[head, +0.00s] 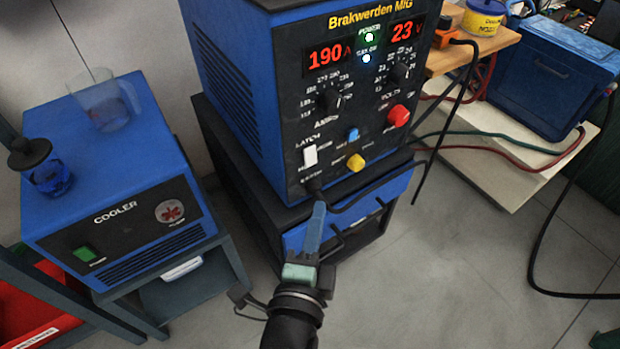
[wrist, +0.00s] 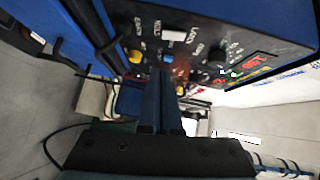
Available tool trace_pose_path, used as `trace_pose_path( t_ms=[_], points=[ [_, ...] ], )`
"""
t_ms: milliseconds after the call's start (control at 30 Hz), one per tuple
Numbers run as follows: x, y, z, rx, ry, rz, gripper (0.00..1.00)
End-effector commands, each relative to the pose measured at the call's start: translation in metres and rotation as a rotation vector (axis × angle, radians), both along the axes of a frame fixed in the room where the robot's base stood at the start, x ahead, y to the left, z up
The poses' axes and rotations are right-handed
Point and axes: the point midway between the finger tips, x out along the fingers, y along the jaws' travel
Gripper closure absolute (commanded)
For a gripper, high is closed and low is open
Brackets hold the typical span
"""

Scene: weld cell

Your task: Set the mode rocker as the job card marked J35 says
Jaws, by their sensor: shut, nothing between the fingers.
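The blue welder (head: 235,80) labelled Brakwerden MIG shows 190 and 23 on its front panel. A white rocker (head: 310,156) sits at the panel's lower left, with LATCH printed above it; the lettering below is too small to read surely. What seems to be the same white rocker shows in the wrist view (wrist: 173,36). I cannot tell which way it is tipped. My gripper (head: 319,208) is shut and empty, its fingertips below the rocker near the panel's lower edge. The fingers (wrist: 160,85) point at the panel in the wrist view. No card marked J35 is legible.
A yellow knob (head: 355,162), a blue button (head: 352,134) and a red knob (head: 398,115) sit right of the rocker. A black cable (head: 365,195) runs from the panel's bottom. A blue cooler (head: 110,170) with a clear jug (head: 103,106) stands left. Floor at lower right is mostly clear.

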Motion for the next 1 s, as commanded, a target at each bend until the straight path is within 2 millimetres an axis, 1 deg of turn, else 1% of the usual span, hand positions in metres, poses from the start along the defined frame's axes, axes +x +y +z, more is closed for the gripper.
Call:
trace_pose_path(
  t_ms=[33, 300, 400, 500, 700, 1000],
  points=[
    [0.009, -0.001, 0.0, -0.002, -0.005, 0.002, 1.0],
    [0.052, -0.008, -0.004, 0.0, -0.004, 0.0, 1.0],
    [0.064, 0.001, -0.009, 0.0, -0.003, 0.003, 1.0],
    [0.073, 0.008, -0.01, 0.0, -0.002, 0.002, 1.0],
    [0.082, 0.014, -0.011, 0.001, -0.001, 0.0, 1.0],
    [0.083, 0.015, -0.01, 0.0, 0.0, 0.0, 1.0]
  ],
)
